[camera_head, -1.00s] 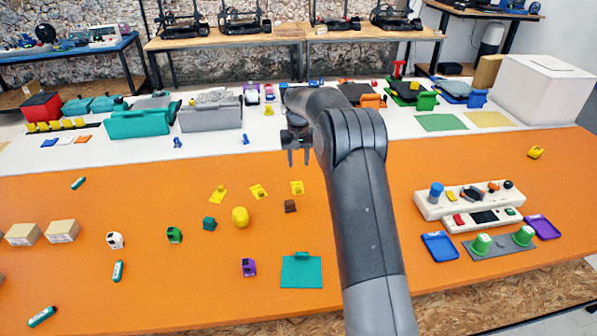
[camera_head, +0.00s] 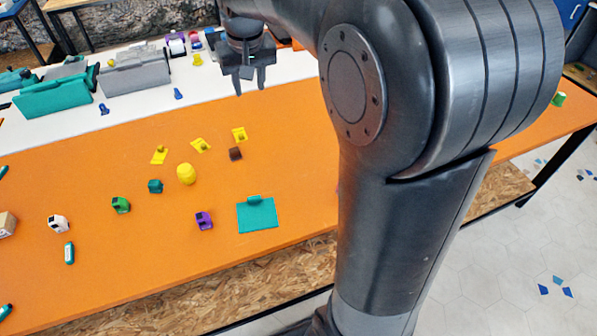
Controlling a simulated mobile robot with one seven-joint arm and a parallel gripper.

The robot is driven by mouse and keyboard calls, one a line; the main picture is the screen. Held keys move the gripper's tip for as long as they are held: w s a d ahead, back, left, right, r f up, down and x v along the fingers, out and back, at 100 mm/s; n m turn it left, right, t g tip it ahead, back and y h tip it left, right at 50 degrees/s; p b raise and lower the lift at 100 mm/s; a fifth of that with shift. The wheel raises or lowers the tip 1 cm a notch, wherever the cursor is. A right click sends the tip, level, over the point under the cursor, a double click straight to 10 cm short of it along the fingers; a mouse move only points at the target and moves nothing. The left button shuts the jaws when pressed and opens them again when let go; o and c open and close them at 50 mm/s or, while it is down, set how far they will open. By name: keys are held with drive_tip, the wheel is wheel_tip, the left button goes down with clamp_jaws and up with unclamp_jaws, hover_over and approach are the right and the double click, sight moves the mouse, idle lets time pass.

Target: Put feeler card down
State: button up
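My gripper (camera_head: 249,86) hangs over the back part of the orange table, fingers pointing down. Three small yellow cards with raised tabs lie on the table: a left one (camera_head: 159,155), a middle one (camera_head: 201,145) and a right one (camera_head: 239,134). The right one is just below my gripper in the picture, apart from it. A flat teal plate with a tab (camera_head: 257,215) lies near the front edge. I cannot tell which of these is the feeler card.
A yellow rounded block (camera_head: 186,174), a brown cube (camera_head: 235,154), a teal cube (camera_head: 155,186), a green piece (camera_head: 121,205) and a purple piece (camera_head: 204,221) stand on the orange table (camera_head: 290,150). A grey bin (camera_head: 150,75) stands behind. My arm hides much of the right side.

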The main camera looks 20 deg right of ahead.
drive_tip(key=s+d+f+t, duration=0.1)
drive_tip(key=s+f+t, duration=0.1)
drive_tip(key=s, duration=2.4)
drive_tip(key=shift+f+t, duration=0.4)
drive_tip(key=shift+f, duration=0.15)
